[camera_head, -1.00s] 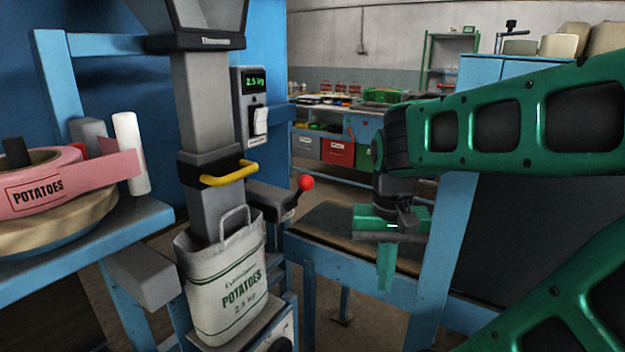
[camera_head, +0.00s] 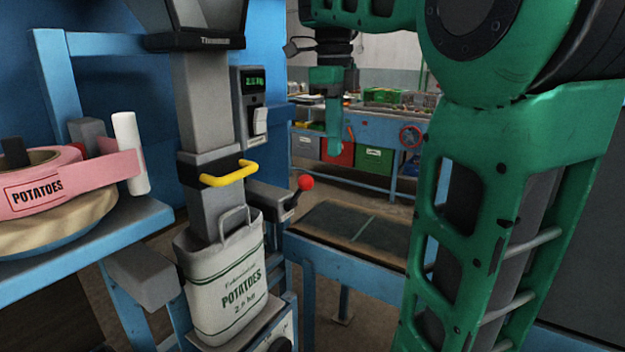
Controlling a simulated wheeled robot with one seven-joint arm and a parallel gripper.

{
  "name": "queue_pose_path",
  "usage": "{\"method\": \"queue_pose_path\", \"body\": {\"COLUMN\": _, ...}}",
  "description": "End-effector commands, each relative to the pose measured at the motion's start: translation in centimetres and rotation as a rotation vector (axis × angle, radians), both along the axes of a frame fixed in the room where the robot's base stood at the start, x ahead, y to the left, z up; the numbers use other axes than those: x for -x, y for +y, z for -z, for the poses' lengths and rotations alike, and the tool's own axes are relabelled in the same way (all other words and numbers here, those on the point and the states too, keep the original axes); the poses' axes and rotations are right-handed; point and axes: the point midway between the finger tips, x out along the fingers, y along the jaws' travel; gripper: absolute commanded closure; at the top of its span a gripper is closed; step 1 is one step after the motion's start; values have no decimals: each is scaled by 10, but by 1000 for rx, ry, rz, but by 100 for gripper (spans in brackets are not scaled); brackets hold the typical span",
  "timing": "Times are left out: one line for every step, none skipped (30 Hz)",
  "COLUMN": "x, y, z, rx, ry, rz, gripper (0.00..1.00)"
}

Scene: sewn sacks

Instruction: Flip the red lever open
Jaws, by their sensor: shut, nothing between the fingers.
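The red lever shows as a round red knob (camera_head: 305,183) on a short dark arm. It sticks out to the right from a grey block (camera_head: 268,196) beside the filling chute (camera_head: 208,120). My gripper (camera_head: 333,148) is green, points down and is shut and empty. In the picture it hangs above and a little right of the red knob, apart from it. How far it is from the knob in depth I cannot tell.
A white potato sack (camera_head: 222,285) stands under the chute. A yellow handle (camera_head: 228,174) juts out just left of the lever. A scale display box (camera_head: 252,100) is above it. A blue-framed conveyor (camera_head: 350,232) lies right of the lever.

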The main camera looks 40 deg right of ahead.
Motion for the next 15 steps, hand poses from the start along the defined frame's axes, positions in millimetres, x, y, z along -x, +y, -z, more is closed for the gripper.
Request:
{"method": "queue_pose_path", "body": {"x": 0, "y": 0, "z": 1, "rx": 0, "ry": 0, "rz": 0, "gripper": 100}}
{"method": "queue_pose_path", "body": {"x": 0, "y": 0, "z": 2, "rx": 0, "ry": 0, "rz": 0, "gripper": 100}}
{"method": "queue_pose_path", "body": {"x": 0, "y": 0, "z": 3, "rx": 0, "ry": 1, "rz": -3, "gripper": 100}}
{"method": "queue_pose_path", "body": {"x": 0, "y": 0, "z": 4, "rx": 0, "ry": 1, "rz": -4, "gripper": 100}}
{"method": "queue_pose_path", "body": {"x": 1, "y": 0, "z": 5, "rx": 0, "ry": 1, "rz": -4, "gripper": 100}}
{"method": "queue_pose_path", "body": {"x": 1, "y": 0, "z": 7, "rx": 1, "ry": 2, "rz": -4, "gripper": 100}}
{"method": "queue_pose_path", "body": {"x": 1, "y": 0, "z": 8, "rx": 1, "ry": 2, "rz": -4, "gripper": 100}}
{"method": "queue_pose_path", "body": {"x": 1, "y": 0, "z": 9, "rx": 0, "ry": 1, "rz": -4, "gripper": 100}}
{"method": "queue_pose_path", "body": {"x": 1, "y": 0, "z": 11, "rx": 1, "ry": 1, "rz": -7, "gripper": 100}}
{"method": "queue_pose_path", "body": {"x": 1, "y": 0, "z": 12, "rx": 1, "ry": 1, "rz": -5, "gripper": 100}}
{"method": "queue_pose_path", "body": {"x": 1, "y": 0, "z": 14, "rx": 1, "ry": 1, "rz": -5, "gripper": 100}}
{"method": "queue_pose_path", "body": {"x": 1, "y": 0, "z": 16, "rx": 2, "ry": 2, "rz": -5, "gripper": 100}}
{"method": "queue_pose_path", "body": {"x": 1, "y": 0, "z": 17, "rx": 2, "ry": 2, "rz": -5, "gripper": 100}}
{"method": "queue_pose_path", "body": {"x": 1, "y": 0, "z": 18, "rx": 1, "ry": 1, "rz": -7, "gripper": 100}}
{"method": "queue_pose_path", "body": {"x": 1, "y": 0, "z": 20, "rx": 0, "ry": 1, "rz": -7, "gripper": 100}}
